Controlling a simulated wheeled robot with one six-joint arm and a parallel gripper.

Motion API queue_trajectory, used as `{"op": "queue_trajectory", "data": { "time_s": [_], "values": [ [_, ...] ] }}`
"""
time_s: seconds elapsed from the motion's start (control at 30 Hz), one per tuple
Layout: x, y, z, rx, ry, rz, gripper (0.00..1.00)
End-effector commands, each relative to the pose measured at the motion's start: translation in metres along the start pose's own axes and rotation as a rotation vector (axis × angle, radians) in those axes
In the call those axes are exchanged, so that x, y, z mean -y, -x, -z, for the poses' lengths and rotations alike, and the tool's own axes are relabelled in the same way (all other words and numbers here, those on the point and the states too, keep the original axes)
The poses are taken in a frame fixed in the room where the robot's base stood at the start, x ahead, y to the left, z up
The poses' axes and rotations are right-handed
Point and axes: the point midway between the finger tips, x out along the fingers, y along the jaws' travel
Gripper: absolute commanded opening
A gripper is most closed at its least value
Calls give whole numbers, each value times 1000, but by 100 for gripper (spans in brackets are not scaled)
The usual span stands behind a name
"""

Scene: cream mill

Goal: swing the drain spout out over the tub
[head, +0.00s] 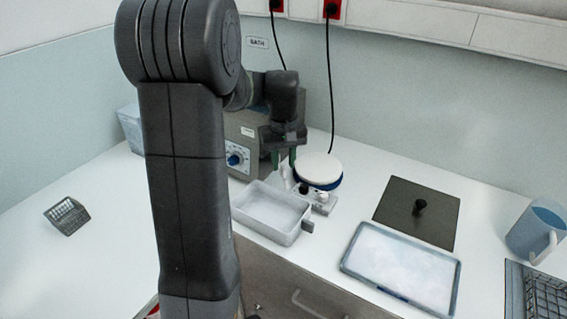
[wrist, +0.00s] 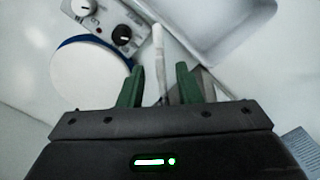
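My gripper (head: 284,160) points down, its green fingers apart, beside the grey bath unit (head: 243,130) with a blue knob. In the wrist view the gripper (wrist: 157,85) is open. A thin white tube (wrist: 158,55), which looks like the drain spout, shows between and beyond the fingertips. I see no clear contact with it, and its near end is partly hidden. The white tub (head: 272,232) stands in front of the bath unit, just below and left of the gripper. The tub's corner also shows at the upper right of the wrist view (wrist: 215,45).
A round white-topped, blue-rimmed device (head: 319,168) with knobs stands close right of the gripper. A dark plate with a black knob (head: 416,220), a blue-edged tray (head: 352,262) and a jug (head: 535,228) lie further right. A small wire basket (head: 67,215) sits left.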

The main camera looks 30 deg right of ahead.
Motion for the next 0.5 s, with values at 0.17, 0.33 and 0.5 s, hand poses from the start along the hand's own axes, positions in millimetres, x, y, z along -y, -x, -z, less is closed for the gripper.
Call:
{"op": "queue_trajectory", "data": {
  "time_s": [0.17,0.33,0.5],
  "values": [
    [0,-12,0,1,0,0,31],
    [0,-14,0,0,0,0,31],
    [0,-14,0,0,0,0,21]
  ]
}}
